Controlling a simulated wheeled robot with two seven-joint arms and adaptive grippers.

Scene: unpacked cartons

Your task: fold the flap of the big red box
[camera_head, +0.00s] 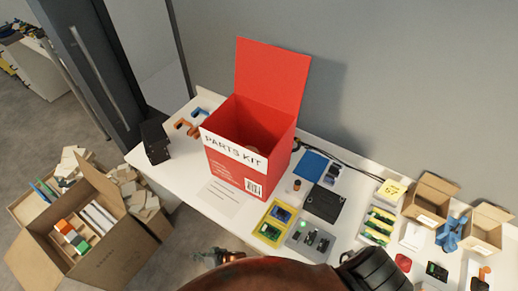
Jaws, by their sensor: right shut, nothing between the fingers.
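The big red box (222,170) stands on the white table, its top open. A white band on its front reads "PARTS KIT". Its large red flap (271,77) stands up from the rear edge, close to the grey wall. The inside is partly visible, with something pale and unclear low in it. My right gripper (203,257) is at the bottom of the view, below and in front of the box, shut and empty, well apart from the flap. My left gripper is not in view.
On the white table (165,178), a black item (155,141) stands left of the box. Trays, electronics and small open cartons (430,198) crowd the right side. An open brown carton (108,243) with blocks is at lower left. A paper sheet (220,197) lies before the box.

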